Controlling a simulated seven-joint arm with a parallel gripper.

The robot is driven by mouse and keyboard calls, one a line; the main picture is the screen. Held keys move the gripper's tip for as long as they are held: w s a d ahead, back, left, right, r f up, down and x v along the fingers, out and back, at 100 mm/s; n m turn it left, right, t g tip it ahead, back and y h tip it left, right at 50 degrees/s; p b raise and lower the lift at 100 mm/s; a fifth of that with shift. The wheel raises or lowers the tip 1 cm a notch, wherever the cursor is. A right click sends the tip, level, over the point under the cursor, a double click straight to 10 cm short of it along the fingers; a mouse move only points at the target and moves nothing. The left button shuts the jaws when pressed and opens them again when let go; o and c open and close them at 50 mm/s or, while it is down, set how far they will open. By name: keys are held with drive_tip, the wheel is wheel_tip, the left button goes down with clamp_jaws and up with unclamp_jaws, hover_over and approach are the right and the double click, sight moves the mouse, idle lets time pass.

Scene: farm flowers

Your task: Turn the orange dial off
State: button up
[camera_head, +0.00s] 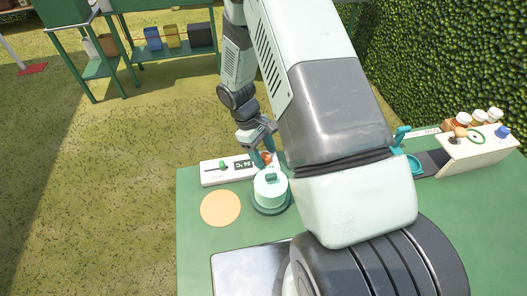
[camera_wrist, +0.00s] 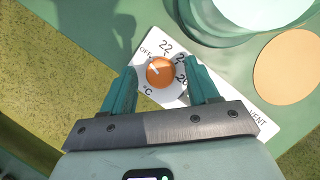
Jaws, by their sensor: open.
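The orange dial (camera_wrist: 160,71) sits on a white panel with markings around it: OFF, 22, 26 and °C, one partly hidden. A small white mark on the dial lies on its upper left side; I cannot tell exactly which marking it points at. In the head view the dial (camera_head: 267,158) is partly hidden by my gripper. My gripper (camera_wrist: 160,66) is open, with its teal fingers on the left and right of the dial. I cannot tell whether they touch it. In the head view my gripper (camera_head: 262,152) is at the panel's right part.
The white panel (camera_head: 208,180) also carries a green slider (camera_head: 222,166) and a 24 °C display. A pale green lidded pot (camera_head: 270,192) stands close in front. An orange disc (camera_head: 221,208) lies left of it. A rack with bottles (camera_head: 480,150) is at the far right.

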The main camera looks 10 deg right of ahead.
drive_tip(key=v, duration=1)
drive_tip(key=shift+r, duration=0.4)
drive_tip(key=shift+w, duration=0.1)
drive_tip(key=s+d+r+m+t+y, duration=0.15)
drive_tip(key=s+r, duration=0.25)
drive_tip(key=r, duration=0.7)
drive_tip(key=s+d+r+m+t, duration=0.1)
drive_tip(key=s+r+m+t, duration=0.2)
drive_tip(key=r, duration=0.8)
drive_tip(key=s+r+m+t+y, duration=0.1)
drive_tip(key=s+r, duration=0.3)
drive_tip(key=s, duration=0.4)
drive_tip(key=s+r+m+t+y, duration=0.1)
drive_tip(key=s+r+m+t, duration=0.2)
drive_tip(key=s+r, duration=0.2)
drive_tip(key=shift+s+d, duration=0.45)
drive_tip(key=shift+s, duration=1.25)
